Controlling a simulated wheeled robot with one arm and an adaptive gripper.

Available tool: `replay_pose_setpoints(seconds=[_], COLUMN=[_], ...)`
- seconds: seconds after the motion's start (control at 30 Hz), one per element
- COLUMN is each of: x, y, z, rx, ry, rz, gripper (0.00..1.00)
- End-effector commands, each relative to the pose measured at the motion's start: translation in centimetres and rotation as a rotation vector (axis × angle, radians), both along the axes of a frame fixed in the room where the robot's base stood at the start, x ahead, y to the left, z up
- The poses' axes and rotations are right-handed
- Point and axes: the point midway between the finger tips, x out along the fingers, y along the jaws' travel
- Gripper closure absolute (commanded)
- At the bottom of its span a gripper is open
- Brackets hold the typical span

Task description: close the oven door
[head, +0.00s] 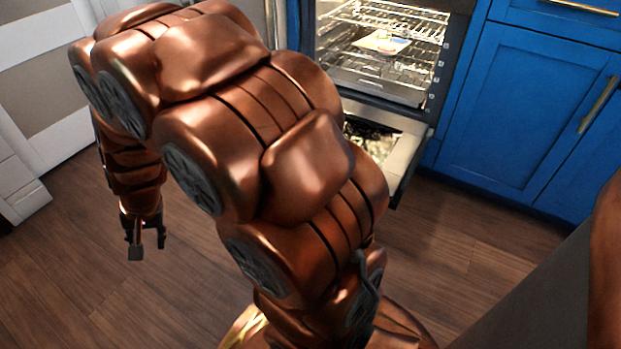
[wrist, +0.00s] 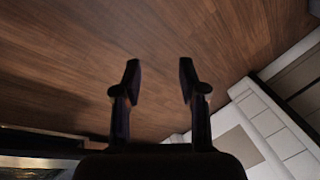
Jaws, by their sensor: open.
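The oven (head: 376,50) stands open at the top middle of the head view, with its lit inside and wire racks showing. Its door (head: 405,160) is folded down and juts out in front of the opening. My arm hides the left part of the door. My gripper (head: 148,250) hangs pointing down over the floor, left of the door and apart from it. In the wrist view my gripper (wrist: 158,80) has its two fingers spread with nothing between them. A dark edge with a lighter panel, perhaps part of the door, shows at the lower left there.
Blue cabinets (head: 522,115) with brass handles stand right of the oven. A small light-coloured item (head: 381,43) rests on an oven rack. White panelled furniture (head: 30,100) stands at the left. The wooden floor (head: 75,255) around my gripper is clear.

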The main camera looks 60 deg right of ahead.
Motion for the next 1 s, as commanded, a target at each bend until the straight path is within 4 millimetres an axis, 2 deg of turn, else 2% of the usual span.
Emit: replay_pose_setpoints(seconds=[0.03, 0.2, 0.37, 0.53, 0.7, 0.8, 1.0], x=[2.1, 9.1, 14.5, 18.9, 21.2, 21.9, 20.7], y=[-0.7, -3.6, -7.7, -13.0, -19.0, -22.6, -29.7], z=[-0.6, -1.9, -3.7, -5.6, -8.0, -9.4, -12.6], rx=[0.010, 0.037, 0.052, 0.050, 0.028, 0.009, -0.061], ry=[-0.022, -0.136, -0.233, -0.346, -0.456, -0.527, -0.675], rz=[-0.072, -0.333, -0.584, -0.849, -1.110, -1.257, -1.544], gripper=[0.58, 0.58, 0.58, 0.58, 0.58, 0.58, 0.58])
